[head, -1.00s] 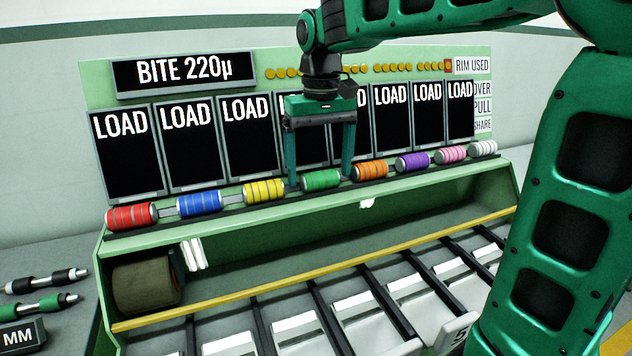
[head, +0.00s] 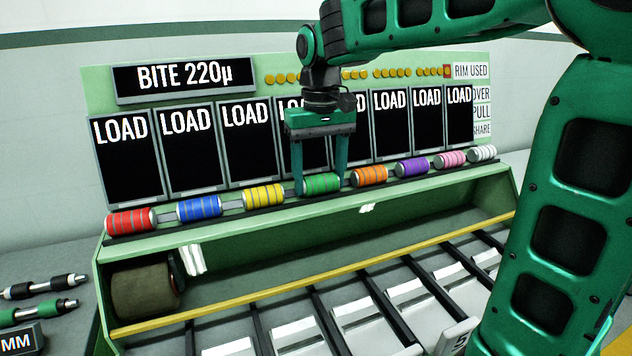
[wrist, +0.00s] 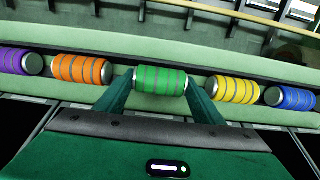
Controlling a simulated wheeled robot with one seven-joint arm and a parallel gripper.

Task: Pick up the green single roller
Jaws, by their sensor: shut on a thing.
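The green single roller (head: 321,184) is a short green cylinder with grey bands and metal ends. It sits in the row on the ledge of the green machine, between the yellow roller (head: 264,196) and the orange roller (head: 369,175). My gripper (head: 320,190) reaches down from above, one finger at each end of the green roller, and is shut on it. In the wrist view the green roller (wrist: 160,81) lies between my fingertips. I cannot tell whether it is clear of the ledge.
Red (head: 131,221), blue (head: 200,207), purple (head: 412,165), pink (head: 450,160) and white (head: 482,153) rollers share the row. A panel of LOAD screens (head: 188,150) stands close behind. Below are an open trough and a yellow rail (head: 230,303). Other rollers (head: 45,285) lie at the left.

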